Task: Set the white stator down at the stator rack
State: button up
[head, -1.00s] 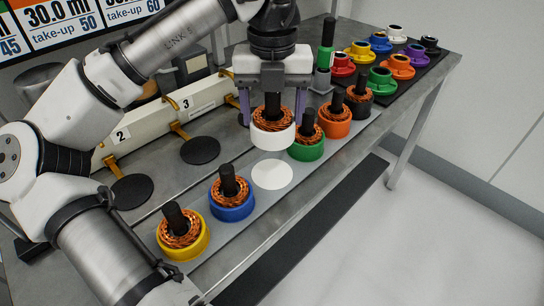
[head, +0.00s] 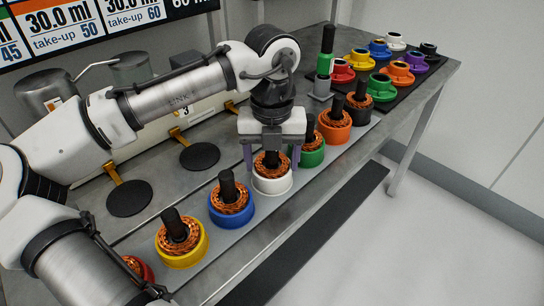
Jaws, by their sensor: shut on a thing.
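The white stator (head: 272,184), a white ring with copper windings and a dark post, is upright in the row on the stator rack (head: 222,236). It stands between the blue stator (head: 231,208) and the green stator (head: 312,155). My gripper (head: 271,158) is above it, pointing down, with its purple fingers on either side and shut on it. The white round spot at this place is hidden under it. The stator appears to be at rack level; I cannot tell whether it bears fully on the rack.
An orange stator (head: 334,128) and a black stator (head: 358,107) stand farther along the row. A yellow stator (head: 181,246) and a partly hidden red one (head: 139,268) are nearer. A dark mat (head: 398,96) with coloured flanged parts lies at the far right. Black discs (head: 200,156) lie left.

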jog(key=o, duration=1.4)
jog(key=shift+f, duration=0.1)
notch_tip(320, 180, up, 12)
jog(key=shift+r+p, duration=0.15)
jog(key=shift+p, duration=0.25)
